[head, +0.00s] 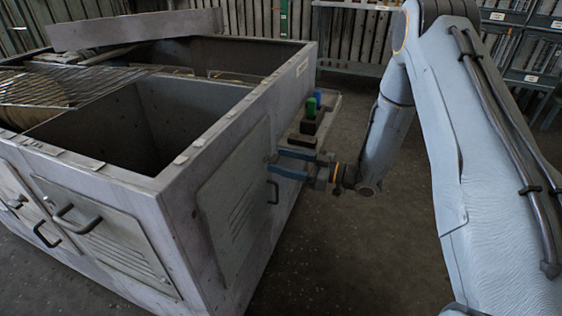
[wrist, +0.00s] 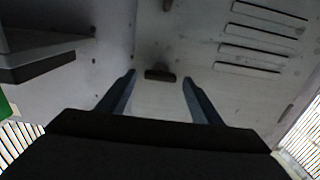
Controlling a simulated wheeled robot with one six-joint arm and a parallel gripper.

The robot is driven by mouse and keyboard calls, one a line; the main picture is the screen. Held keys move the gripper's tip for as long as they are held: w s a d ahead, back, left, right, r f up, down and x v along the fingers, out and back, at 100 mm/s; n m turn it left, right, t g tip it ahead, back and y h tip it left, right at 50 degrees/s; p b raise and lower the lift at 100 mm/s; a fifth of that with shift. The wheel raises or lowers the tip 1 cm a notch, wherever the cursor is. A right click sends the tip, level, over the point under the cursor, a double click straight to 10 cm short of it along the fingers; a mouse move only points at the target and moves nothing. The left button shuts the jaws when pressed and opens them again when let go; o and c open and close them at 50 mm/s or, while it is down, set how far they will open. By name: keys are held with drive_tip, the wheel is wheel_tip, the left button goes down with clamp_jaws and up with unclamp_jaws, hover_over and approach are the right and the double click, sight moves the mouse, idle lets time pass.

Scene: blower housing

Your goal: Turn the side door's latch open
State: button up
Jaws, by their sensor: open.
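The side door (head: 235,195) is a grey louvred panel on the housing's right side, and it looks closed. A dark bar handle (head: 274,192) stands by its right edge. My gripper (head: 271,162) is at the door's right edge, above that handle, with its blue-grey fingers pointing at the housing. In the wrist view my gripper (wrist: 159,78) is open, fingers apart. A small dark brown piece, apparently the latch (wrist: 160,75), lies between the fingertips on the grey panel. I cannot tell whether either finger touches it. In the head view the latch is hidden by my gripper.
The housing's top is open, with mesh (head: 60,88) across part. Floor (head: 350,260) to the right is clear.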

drive_tip(key=shift+w+a, duration=0.15)
drive_tip(key=shift+a, duration=0.25)
drive_tip(key=shift+c, duration=0.4)
drive_tip(key=c, duration=1)
